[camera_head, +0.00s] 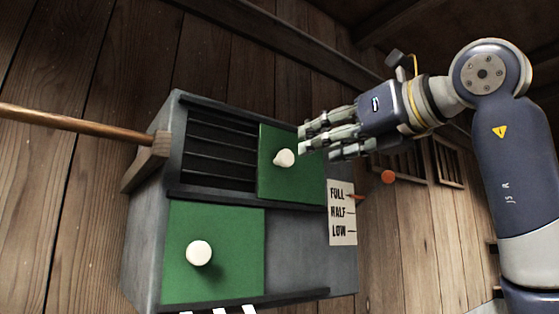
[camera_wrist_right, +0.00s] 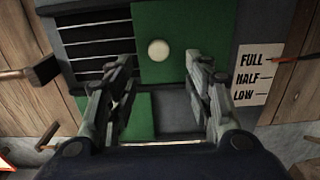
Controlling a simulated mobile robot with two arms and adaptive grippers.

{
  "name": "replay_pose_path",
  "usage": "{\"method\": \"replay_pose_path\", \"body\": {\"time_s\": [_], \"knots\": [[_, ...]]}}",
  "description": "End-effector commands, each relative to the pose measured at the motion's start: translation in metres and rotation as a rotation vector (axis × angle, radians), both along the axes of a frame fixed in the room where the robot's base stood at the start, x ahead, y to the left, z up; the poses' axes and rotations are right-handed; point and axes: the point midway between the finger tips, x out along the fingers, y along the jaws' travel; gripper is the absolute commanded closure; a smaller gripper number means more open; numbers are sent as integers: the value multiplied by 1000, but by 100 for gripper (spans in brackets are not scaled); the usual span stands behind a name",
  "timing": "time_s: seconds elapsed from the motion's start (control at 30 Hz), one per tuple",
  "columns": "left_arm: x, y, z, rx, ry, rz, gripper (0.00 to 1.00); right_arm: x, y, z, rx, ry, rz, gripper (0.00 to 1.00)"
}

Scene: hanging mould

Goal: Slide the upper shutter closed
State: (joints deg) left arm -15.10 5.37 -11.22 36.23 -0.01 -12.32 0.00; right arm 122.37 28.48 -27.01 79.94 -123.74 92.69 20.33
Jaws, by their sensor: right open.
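The upper shutter (camera_head: 302,178) is a green panel with a white round knob (camera_head: 284,158). It covers the right part of the upper opening (camera_head: 219,148), whose dark slats show at left. In the right wrist view the upper shutter (camera_wrist_right: 178,18) and its knob (camera_wrist_right: 158,50) lie ahead. My right gripper (camera_head: 314,143) is open and empty, close to the right of the knob in the head view. In the wrist view its fingertips (camera_wrist_right: 158,62) appear on either side of the knob; the remaining depth gap is unclear. My left gripper is not in view.
A lower green shutter (camera_head: 230,270) with a white knob (camera_head: 198,253) covers the lower left of the grey box (camera_head: 145,235). A FULL/HALF/LOW label (camera_head: 341,212) is at right, near a red-tipped pointer (camera_head: 388,177). A wooden rod (camera_head: 75,121) extends from the left.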

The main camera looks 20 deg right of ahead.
Motion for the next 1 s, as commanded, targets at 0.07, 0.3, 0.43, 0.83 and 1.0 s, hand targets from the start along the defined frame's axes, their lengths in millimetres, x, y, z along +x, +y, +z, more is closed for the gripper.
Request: {"method": "replay_pose_path", "body": {"time_s": [0.07, 0.3, 0.43, 0.83, 1.0], "knots": [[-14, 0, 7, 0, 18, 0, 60, 12, 5, 2, -1, 3, 2, 53], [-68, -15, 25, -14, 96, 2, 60, 56, 22, 2, -2, 5, 5, 53], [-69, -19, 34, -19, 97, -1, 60, 75, 29, 2, -1, 4, 6, 53], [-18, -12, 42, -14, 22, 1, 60, 94, 36, -1, -2, -1, 5, 53], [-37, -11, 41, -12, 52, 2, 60, 94, 36, -1, -1, 0, 5, 64]]}}
